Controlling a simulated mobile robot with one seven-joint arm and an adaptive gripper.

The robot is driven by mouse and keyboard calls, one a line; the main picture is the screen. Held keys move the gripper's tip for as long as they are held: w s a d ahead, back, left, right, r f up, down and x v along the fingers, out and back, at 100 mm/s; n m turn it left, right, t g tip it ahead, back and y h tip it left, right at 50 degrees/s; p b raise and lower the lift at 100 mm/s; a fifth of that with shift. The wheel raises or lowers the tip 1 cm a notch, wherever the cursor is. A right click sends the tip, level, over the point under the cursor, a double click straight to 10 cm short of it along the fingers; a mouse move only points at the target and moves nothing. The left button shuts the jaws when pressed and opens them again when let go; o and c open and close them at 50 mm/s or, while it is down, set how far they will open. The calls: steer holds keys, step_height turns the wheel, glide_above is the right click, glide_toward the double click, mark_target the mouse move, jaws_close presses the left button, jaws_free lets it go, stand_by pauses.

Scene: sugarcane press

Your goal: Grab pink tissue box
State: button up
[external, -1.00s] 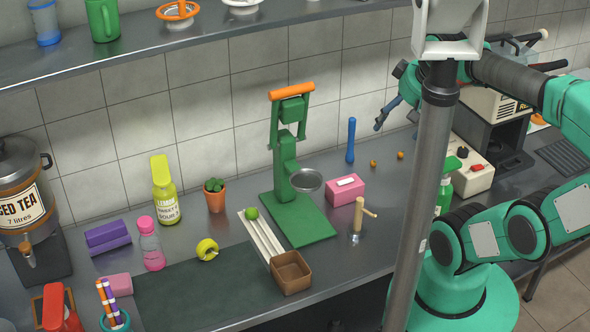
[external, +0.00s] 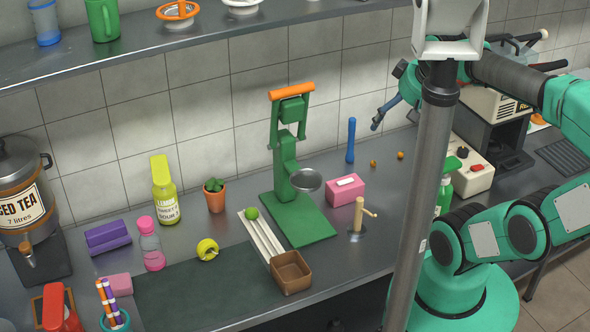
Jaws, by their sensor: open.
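The pink tissue box (external: 346,190) sits on the steel counter, with a white slot on its top. My gripper (external: 384,98) is open and empty above the back of the counter. In the picture it is up and to the right of the box, well apart from it.
A blue stick (external: 351,140) stands upright behind the box, with small orange balls (external: 373,163) to its right. A green bottle (external: 446,190) stands partly behind the column. A brown square bowl (external: 291,272) is at the counter's front.

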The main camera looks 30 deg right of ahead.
steer(key=w+f+m+g, duration=0.1)
steer(key=w+f+m, duration=0.25)
steer(key=w, duration=0.55)
steer(key=m+g+p, duration=0.1)
steer(key=m+g, duration=0.4)
steer(key=m, duration=1)
glide_above(347, 185)
step_height(347, 185, down, 29)
steer(key=shift+a+f, duration=0.1)
steer(key=shift+f, duration=0.25)
steer(key=shift+f, duration=0.15)
steer(key=shift+f+b, duration=0.4)
steer(key=shift+f, duration=3.75)
steer(key=shift+f, duration=0.1)
steer(key=shift+f+b, duration=0.55)
steer(key=shift+f, duration=1.95)
